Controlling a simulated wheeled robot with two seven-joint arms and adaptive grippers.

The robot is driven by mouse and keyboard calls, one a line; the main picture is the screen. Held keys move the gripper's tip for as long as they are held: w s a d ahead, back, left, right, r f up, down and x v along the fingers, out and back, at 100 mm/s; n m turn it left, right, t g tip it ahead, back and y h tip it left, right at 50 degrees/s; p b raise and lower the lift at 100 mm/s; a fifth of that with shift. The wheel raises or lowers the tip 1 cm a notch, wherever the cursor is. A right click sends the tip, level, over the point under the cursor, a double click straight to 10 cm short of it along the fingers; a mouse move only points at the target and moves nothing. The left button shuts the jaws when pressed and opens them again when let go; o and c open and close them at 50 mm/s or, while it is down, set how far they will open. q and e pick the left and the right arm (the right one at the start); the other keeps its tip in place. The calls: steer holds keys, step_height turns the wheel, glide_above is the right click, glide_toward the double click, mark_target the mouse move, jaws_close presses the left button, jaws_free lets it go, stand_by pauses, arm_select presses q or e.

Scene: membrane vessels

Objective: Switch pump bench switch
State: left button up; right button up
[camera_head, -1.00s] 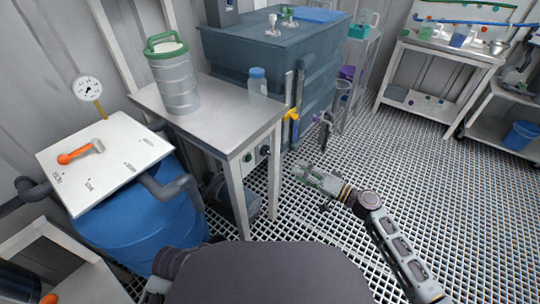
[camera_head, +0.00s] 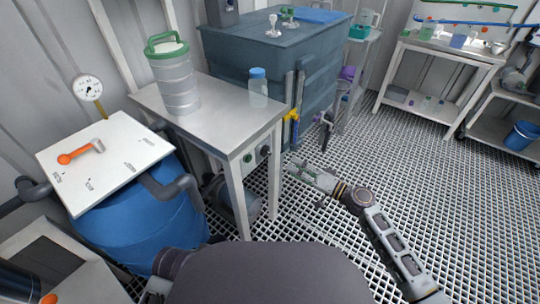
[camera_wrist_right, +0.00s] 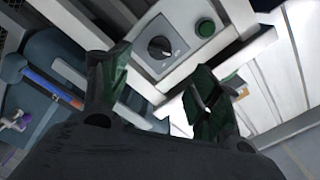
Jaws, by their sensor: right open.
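The pump bench (camera_head: 213,98) is a metal-topped white table left of centre in the head view. A small switch panel with round knobs (camera_head: 249,158) sits under its right edge. In the right wrist view, a dark rotary switch with a pale pointer line (camera_wrist_right: 159,48) is on a light panel, beside a round green button (camera_wrist_right: 206,27). My right gripper (camera_head: 291,169) is at the panel's right side, apart from it. In the wrist view its green-padded fingers (camera_wrist_right: 157,88) are spread with nothing between them, below the rotary switch. My left gripper is not in view.
A metal canister with a green handle (camera_head: 174,78) and a blue-capped bottle (camera_head: 258,88) stand on the bench. A pump (camera_head: 229,198) is underneath. A blue barrel (camera_head: 150,228) stands left and a dark tank (camera_head: 262,59) behind. The grating floor at right is clear.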

mark_target(269, 154)
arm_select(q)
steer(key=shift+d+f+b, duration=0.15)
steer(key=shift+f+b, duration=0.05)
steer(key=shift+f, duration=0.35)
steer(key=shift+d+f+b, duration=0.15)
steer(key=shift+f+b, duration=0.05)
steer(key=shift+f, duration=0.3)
arm_select(e)
steer(key=shift+x, duration=5.85)
steer(key=c, duration=1)
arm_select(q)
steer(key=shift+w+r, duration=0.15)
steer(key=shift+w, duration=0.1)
arm_select(e)
steer(key=shift+c, duration=0.2)
